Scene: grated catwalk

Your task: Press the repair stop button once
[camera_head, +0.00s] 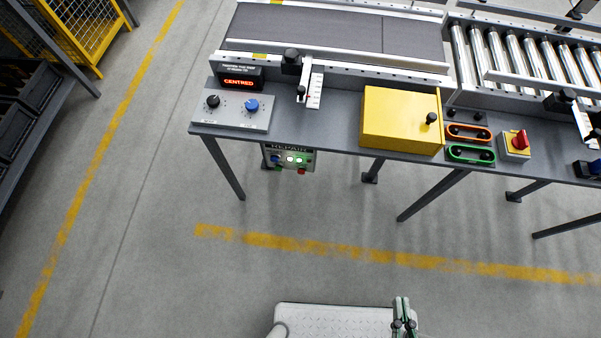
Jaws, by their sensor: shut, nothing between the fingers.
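The repair box (290,148), marked REPAIR, hangs under the front edge of the grey bench. Its face shows lit whitish-green lamps, a green button (277,169) at lower left and a red button (302,171) at lower right. The red one looks like the stop button, but any small lettering is too small to read. The bench edge above partly crowds the top of the box. My gripper (403,314) is at the bottom of the picture, its slim dark fingers close together and empty, well apart from the box across open floor.
Slanted bench legs (223,168) flank the repair box. The floor before it is clear.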

